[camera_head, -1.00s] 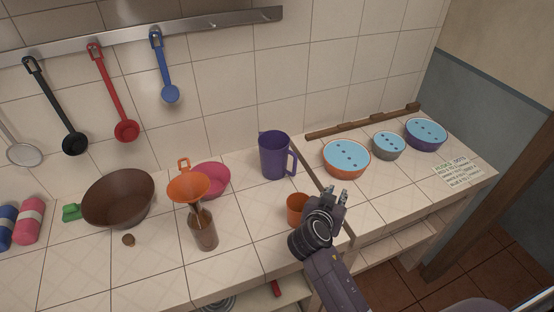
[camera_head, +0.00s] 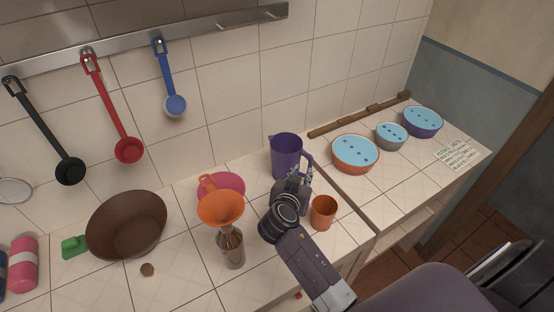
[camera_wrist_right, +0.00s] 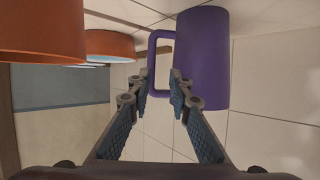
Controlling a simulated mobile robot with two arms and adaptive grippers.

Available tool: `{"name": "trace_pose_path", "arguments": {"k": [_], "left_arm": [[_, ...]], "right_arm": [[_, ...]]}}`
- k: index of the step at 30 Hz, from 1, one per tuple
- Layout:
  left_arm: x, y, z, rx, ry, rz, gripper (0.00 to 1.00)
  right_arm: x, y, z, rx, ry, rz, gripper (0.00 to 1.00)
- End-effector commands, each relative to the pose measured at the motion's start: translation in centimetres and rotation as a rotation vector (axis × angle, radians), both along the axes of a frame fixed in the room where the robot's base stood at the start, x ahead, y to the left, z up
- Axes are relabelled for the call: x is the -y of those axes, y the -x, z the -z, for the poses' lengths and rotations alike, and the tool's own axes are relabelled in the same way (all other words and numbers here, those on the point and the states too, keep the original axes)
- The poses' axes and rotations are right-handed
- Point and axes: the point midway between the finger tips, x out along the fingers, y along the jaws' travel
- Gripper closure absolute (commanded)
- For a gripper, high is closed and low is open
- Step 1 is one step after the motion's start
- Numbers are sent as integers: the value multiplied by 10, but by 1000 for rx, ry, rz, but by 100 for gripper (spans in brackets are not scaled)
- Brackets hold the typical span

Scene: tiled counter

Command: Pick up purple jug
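The purple jug (camera_head: 286,155) stands upright on the tiled counter near the back wall, its handle on the right side. It also shows in the right wrist view (camera_wrist_right: 203,60), with its handle (camera_wrist_right: 154,62) toward the fingers. My right gripper (camera_head: 298,176) is at the handle, just in front of the jug. In the right wrist view my right gripper (camera_wrist_right: 156,88) is open, its fingertips apart on either side of the near bar of the handle or just short of it; contact cannot be told. My left gripper is not in view.
An orange cup (camera_head: 323,213) stands close to the right of my right gripper. An orange funnel (camera_head: 221,208) in a brown bottle (camera_head: 230,250) and a pink bowl (camera_head: 232,183) are to the left. An orange bowl (camera_head: 355,155) is at the right.

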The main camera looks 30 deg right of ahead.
Motion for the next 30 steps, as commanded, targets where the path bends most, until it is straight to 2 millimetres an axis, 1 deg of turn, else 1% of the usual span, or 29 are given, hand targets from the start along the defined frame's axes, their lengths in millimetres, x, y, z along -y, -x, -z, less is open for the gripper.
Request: {"name": "trace_pose_path", "arguments": {"k": [1, 4, 7, 11, 14, 18, 21, 29, 30], "left_arm": [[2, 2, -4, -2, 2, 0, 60], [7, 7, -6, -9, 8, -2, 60], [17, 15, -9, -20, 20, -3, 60], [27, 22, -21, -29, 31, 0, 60], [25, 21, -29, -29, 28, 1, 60], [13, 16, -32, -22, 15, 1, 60], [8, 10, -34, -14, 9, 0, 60], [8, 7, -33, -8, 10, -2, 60], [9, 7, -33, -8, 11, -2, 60]], "right_arm": [[5, -4, 0, -2, 3, 1, 81], [10, -8, 3, -1, 3, 2, 81], [13, -11, 5, -2, 3, 2, 81], [24, -19, 8, -4, 5, 2, 81], [32, -26, 14, -3, 4, 2, 81], [40, -36, 22, -2, 3, 1, 81], [44, -40, 25, -1, 1, 2, 81], [45, -41, 27, -1, 1, 2, 81], [45, -41, 27, -1, 1, 2, 84]]}}
